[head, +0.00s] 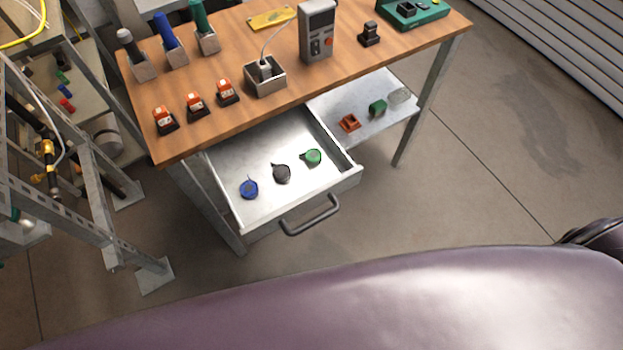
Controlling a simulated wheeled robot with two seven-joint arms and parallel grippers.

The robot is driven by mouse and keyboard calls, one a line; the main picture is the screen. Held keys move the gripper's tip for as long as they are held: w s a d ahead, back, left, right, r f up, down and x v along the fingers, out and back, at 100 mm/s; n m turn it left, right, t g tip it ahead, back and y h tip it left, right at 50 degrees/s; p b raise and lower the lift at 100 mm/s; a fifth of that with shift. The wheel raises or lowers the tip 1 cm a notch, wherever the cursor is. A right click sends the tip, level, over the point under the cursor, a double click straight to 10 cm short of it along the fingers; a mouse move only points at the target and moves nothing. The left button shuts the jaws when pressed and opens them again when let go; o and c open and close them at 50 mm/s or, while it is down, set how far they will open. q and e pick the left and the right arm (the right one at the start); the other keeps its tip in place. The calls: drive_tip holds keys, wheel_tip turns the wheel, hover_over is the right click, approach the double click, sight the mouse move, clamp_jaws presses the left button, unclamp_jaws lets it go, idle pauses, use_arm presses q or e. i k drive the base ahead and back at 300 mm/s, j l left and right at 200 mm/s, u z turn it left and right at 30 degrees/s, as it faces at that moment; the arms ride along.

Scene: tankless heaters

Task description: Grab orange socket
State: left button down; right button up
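A small orange socket-like piece (349,123) sits on the grey metal shelf (335,105) below the right part of the table, to the right of the open drawer. It lies left of a green piece (377,107) of similar size and a pale, clear-looking piece (399,96). Three orange-and-black devices (195,104) also stand in a row at the left front of the wooden tabletop. Neither of my grippers is in view, and nothing is seen touching these orange things.
The drawer (235,207) is pulled out and holds blue, black and green pieces. The wooden table (285,95) carries a grey box with a cable, a handheld device and colored tools in holders. A metal rack (90,170) stands at left. The floor (480,170) at right is clear.

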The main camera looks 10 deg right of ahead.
sight(349, 123)
drive_tip(key=i+l+u, duration=0.1)
drive_tip(key=l+u, duration=0.2)
drive_tip(key=l, duration=0.45)
drive_tip(key=l+u, duration=0.3)
drive_tip(key=l, duration=0.45)
